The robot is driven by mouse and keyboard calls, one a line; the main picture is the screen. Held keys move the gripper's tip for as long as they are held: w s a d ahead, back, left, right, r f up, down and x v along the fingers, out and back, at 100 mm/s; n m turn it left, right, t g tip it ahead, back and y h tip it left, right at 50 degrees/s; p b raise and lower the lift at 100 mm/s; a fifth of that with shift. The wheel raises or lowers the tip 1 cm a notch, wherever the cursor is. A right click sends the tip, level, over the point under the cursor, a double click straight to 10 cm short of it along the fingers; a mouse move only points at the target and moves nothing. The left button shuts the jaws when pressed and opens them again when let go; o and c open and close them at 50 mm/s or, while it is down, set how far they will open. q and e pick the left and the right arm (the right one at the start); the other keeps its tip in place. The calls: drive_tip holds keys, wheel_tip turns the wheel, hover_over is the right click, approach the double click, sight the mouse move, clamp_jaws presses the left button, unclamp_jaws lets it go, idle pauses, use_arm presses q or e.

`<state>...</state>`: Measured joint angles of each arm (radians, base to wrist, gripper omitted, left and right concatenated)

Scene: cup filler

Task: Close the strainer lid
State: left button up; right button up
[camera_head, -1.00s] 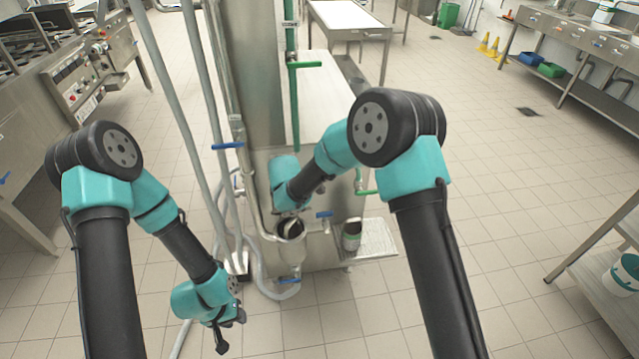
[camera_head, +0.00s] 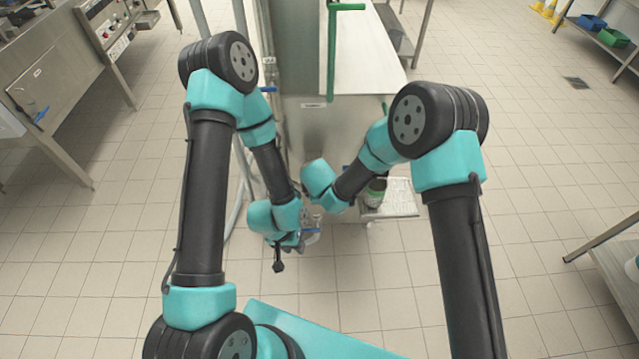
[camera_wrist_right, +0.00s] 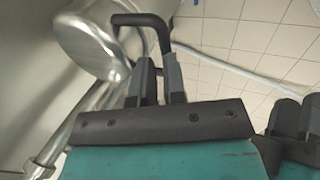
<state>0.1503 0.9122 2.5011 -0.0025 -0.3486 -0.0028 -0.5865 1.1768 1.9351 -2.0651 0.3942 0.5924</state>
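In the right wrist view a shiny metal strainer (camera_wrist_right: 85,40) fills the upper left, with a bent black handle (camera_wrist_right: 145,20) reaching over toward my right gripper (camera_wrist_right: 159,62). Its two dark fingers are close to each other, near the bent end of the handle; I cannot tell whether they touch or hold it. I cannot make out the lid as a separate part. In the head view the strainer area (camera_head: 313,233) is mostly hidden by my arms. My left gripper (camera_head: 279,266) is in front and left of it, pointing down; its finger opening is not clear.
A dark cup with green (camera_head: 376,192) stands on a metal drip tray (camera_head: 401,200) right of my right gripper. Pipes and a steel column (camera_head: 300,60) stand behind. Tiled floor lies in front and to the right.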

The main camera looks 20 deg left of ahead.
drive_tip(key=shift+o, duration=1)
drive_tip(key=shift+r, duration=0.15)
drive_tip(key=v, duration=1.7)
